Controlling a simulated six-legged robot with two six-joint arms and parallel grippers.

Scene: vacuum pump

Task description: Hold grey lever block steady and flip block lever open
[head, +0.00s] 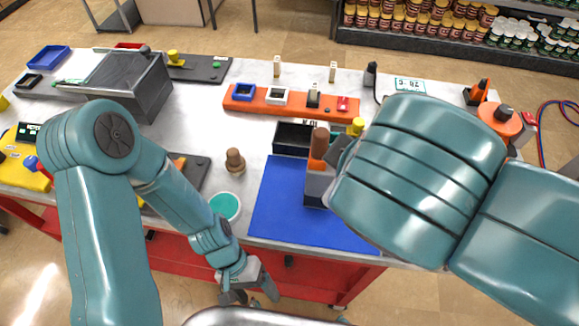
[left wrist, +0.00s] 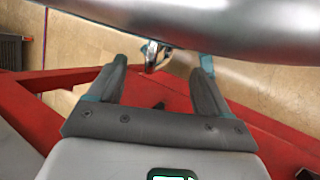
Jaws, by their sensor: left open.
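The grey lever block (head: 318,188) stands on the blue mat (head: 275,208). It has an orange part and a brown rounded lever end (head: 320,142) pointing up. My right gripper (head: 341,152) is at the block's right side, mostly hidden behind my right forearm. Only a grey piece of it shows, and I cannot tell whether it touches or grips the block. My left gripper (head: 250,296) hangs low in front of the table's front edge, away from the block. It is open and empty, with both fingers apart in the left wrist view (left wrist: 157,78).
A black tray (head: 292,139) sits just behind the mat. An orange holder (head: 260,105) with several small parts lies farther back. A brown knob (head: 235,161) and a teal-topped round container (head: 225,206) stand left of the mat. The mat's left half is clear.

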